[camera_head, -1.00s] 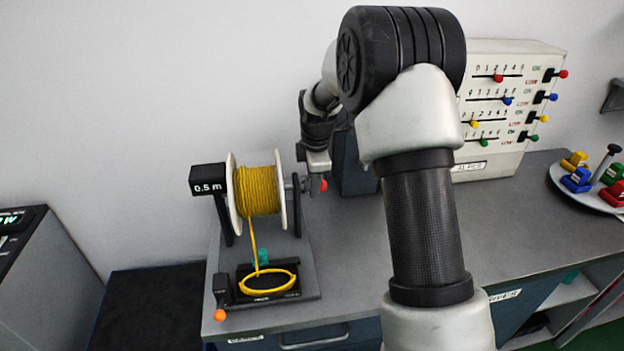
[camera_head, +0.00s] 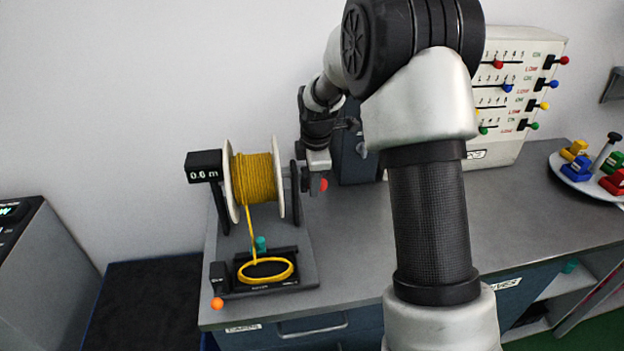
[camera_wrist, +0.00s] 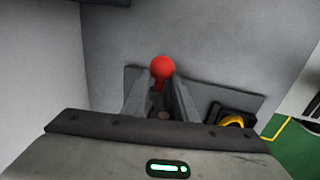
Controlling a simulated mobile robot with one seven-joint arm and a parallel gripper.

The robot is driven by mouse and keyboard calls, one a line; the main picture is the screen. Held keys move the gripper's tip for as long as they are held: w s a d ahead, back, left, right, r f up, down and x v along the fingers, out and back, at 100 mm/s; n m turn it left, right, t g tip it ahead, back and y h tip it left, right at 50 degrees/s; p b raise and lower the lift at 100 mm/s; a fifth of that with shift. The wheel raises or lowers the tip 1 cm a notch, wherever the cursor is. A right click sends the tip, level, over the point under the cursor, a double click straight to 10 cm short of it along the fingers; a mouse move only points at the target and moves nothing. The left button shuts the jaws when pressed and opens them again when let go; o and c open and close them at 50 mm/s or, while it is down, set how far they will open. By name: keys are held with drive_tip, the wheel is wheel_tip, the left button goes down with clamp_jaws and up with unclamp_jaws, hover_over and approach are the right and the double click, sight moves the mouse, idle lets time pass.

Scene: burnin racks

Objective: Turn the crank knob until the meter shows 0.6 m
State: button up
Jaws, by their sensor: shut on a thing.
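The meter (camera_head: 204,166) at the left of the reel stand reads 0.6 m. Yellow cord is wound on the white-flanged reel (camera_head: 257,178), and a strand runs down to a yellow loop (camera_head: 266,271) at the front of the stand. The red crank knob (camera_head: 323,185) is at the right of the reel. My gripper (camera_head: 312,184) is at the crank, to the right of the reel. In the wrist view the red knob (camera_wrist: 162,70) shows between the fingers of my gripper (camera_wrist: 160,95), which is shut on it. The crank arm is mostly hidden.
A panel with coloured sliders and levers (camera_head: 512,95) stands at the back right. A round tray (camera_head: 572,176) with coloured blocks is at the far right. An orange knob (camera_head: 217,303) sits at the stand's front left. The grey bench top (camera_head: 350,235) is clear in the middle.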

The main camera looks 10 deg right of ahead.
drive_tip(key=shift+d+r, duration=0.15)
drive_tip(key=shift+d, duration=0.1)
drive_tip(key=shift+s+b, duration=0.45)
drive_tip(key=shift+s, duration=0.45)
drive_tip(key=o, duration=0.9)
drive_tip(key=shift+o, duration=1.1)
drive_tip(key=shift+s, duration=0.1)
drive_tip(key=shift+a+f, duration=0.1)
drive_tip(key=shift+f, duration=0.1)
